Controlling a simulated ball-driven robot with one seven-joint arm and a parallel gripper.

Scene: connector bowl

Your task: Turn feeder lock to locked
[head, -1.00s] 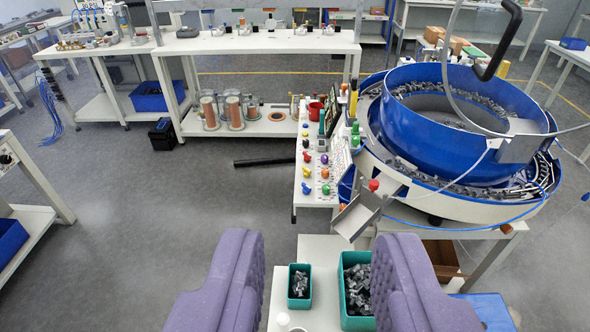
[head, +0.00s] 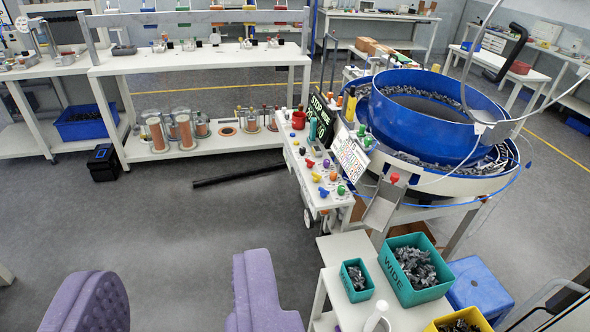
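The feeder is a large blue bowl (head: 420,130) full of small grey parts, on a white base at the right. A red knob (head: 394,178) stands at its front, above a grey metal chute (head: 382,208). A white panel (head: 318,180) with several coloured knobs stands left of the bowl. I cannot tell which knob is the feeder lock, or its setting. My gripper (head: 180,272) shows as two purple padded fingers at the bottom left. They are wide apart with nothing between them, clear of the panel and the feeder.
A teal bin marked WIDE (head: 408,292), a smaller teal bin (head: 356,280) and a yellow bin (head: 462,322) stand below the chute. A blue stool (head: 480,290) is beside them. A black bar (head: 238,175) lies on the floor.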

